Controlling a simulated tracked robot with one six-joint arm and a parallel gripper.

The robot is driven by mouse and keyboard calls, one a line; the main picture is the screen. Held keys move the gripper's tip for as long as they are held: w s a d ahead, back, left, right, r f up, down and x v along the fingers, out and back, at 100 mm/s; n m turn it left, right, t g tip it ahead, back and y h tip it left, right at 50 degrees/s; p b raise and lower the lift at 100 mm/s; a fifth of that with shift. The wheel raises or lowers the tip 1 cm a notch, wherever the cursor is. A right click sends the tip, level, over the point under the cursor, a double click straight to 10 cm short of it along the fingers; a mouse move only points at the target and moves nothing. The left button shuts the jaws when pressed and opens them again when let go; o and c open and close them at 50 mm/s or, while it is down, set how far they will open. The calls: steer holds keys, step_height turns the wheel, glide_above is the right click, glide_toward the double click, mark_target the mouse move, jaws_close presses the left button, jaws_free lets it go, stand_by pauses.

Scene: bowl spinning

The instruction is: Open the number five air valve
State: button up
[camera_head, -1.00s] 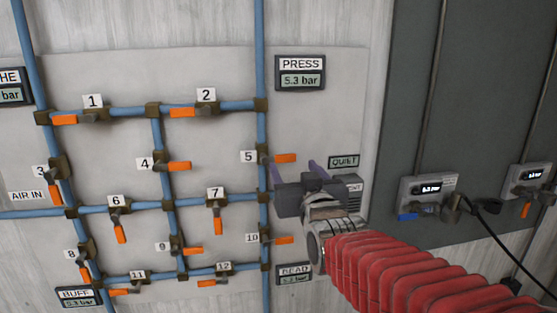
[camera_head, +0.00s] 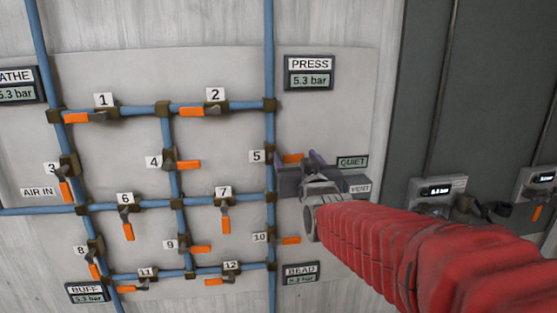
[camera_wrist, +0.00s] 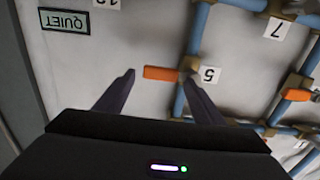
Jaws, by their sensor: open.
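Valve 5, marked by a white "5" label (camera_head: 257,156), sits on the right vertical blue pipe. Its orange handle (camera_head: 292,158) points sideways to the right, across the pipe. The handle also shows in the wrist view (camera_wrist: 160,73), where the picture is upside down. My gripper (camera_head: 296,160) is in front of this valve with its jaws open. In the wrist view its two purple fingers (camera_wrist: 159,76) stand apart, one tip near each end of the handle, with the handle between them. I cannot tell how much depth is left between tips and handle.
Valve 10's orange handle (camera_head: 290,241) is below, and the PRESS gauge (camera_head: 309,72) above reads 5.3 bar. Several other orange-handled valves are to the left.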

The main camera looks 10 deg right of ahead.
steer(key=c, duration=1.5)
